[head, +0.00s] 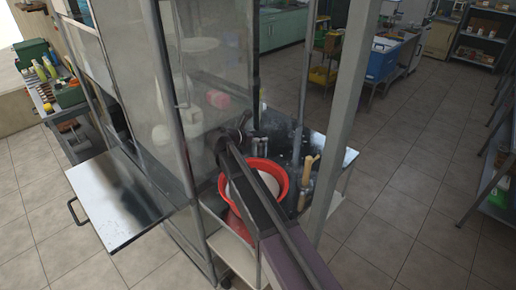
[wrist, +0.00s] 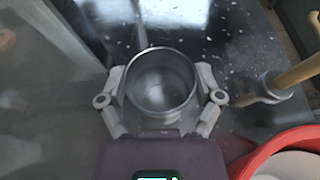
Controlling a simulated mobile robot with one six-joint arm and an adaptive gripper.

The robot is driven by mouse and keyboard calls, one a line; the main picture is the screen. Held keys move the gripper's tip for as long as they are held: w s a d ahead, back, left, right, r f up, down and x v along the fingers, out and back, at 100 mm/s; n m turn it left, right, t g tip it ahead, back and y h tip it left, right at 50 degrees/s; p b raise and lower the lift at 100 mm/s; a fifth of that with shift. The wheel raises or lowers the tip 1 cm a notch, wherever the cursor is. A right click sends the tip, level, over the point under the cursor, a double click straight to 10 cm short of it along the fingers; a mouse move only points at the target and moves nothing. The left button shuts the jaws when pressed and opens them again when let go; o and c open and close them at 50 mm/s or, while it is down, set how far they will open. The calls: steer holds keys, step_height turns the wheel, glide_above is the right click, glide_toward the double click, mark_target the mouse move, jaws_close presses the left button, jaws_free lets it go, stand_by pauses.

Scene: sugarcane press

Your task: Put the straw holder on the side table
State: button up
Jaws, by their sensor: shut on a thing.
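A round, open-topped metal cup (wrist: 160,82), which looks like the straw holder, stands upright between the fingers of my gripper (wrist: 161,98) in the wrist view. The fingers are closed against both sides of it. The cup looks empty inside; whether its base touches the dark speckled top (wrist: 245,50) below, I cannot tell. In the head view my arm reaches behind the clear panel's edge, and the cup is not clearly visible. A shiny metal surface with a side handle (head: 118,198) extends at the left; I cannot tell whether it is the side table.
A red basin (head: 284,182) sits close to my arm; it shows in the wrist view too (wrist: 246,160). A wooden-handled tool (head: 306,180) stands right of it. A grey post (head: 343,110) and clear panels (head: 135,75) flank the arm.

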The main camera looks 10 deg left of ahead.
mark_target(253, 144)
steer(key=shift+f, duration=0.1)
stand_by(0.3)
steer(key=shift+f+b, duration=1.8)
steer(key=shift+b, duration=0.1)
steer(key=shift+f, duration=0.15)
steer(key=o, duration=1.1)
steer(key=shift+r, duration=0.2)
steer(key=shift+s+a+r, duration=0.15)
steer(key=shift+s+a, duration=0.05)
steer(key=shift+p+v, duration=1.45)
steer(key=shift+v, duration=2)
